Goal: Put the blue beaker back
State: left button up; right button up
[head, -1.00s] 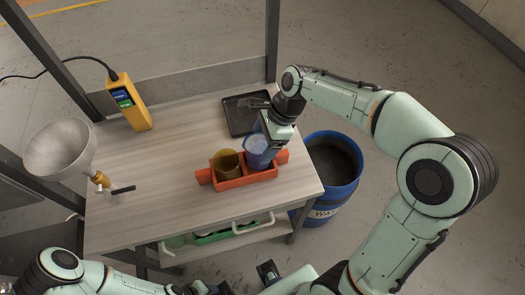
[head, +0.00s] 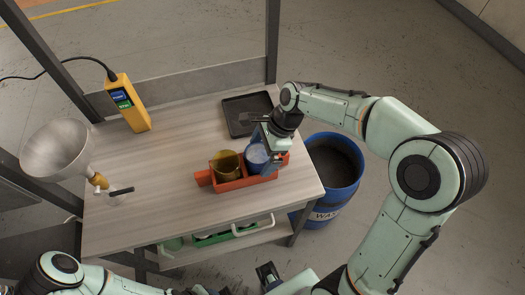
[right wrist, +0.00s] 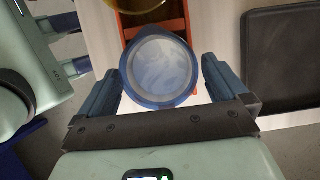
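The blue beaker (head: 256,155) stands upright in the right part of the red-orange rack (head: 235,185) on the table, beside an amber beaker (head: 227,163). My right gripper (head: 273,150) is down at the blue beaker, with its fingers on either side. In the right wrist view the round rim of the blue beaker (right wrist: 160,70) lies between the two spread fingers, with narrow gaps beside it. The gripper looks open.
A black tray (head: 247,113) lies behind the rack. A blue waste bin (head: 335,170) stands right of the table. A yellow handheld device (head: 128,105) and a metal funnel (head: 60,150) with a tap are at the left. The table's left middle is clear.

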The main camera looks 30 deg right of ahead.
jog(key=shift+r, duration=0.25)
pick_arm(q)
jog(key=shift+w+r+p, duration=0.35)
jog(key=shift+r+p, duration=0.15)
jog(key=shift+r, duration=0.1)
jog(key=shift+w+r+p, duration=0.3)
jog(key=shift+r+p, duration=0.2)
jog(key=shift+r, duration=0.1)
pick_arm(e)
jog(key=v, duration=1.1)
jog(key=shift+d+r, duration=0.3)
jog(key=shift+r, duration=0.05)
pick_arm(q)
jog(key=shift+s, duration=0.1)
pick_arm(e)
jog(key=shift+s, duration=0.15)
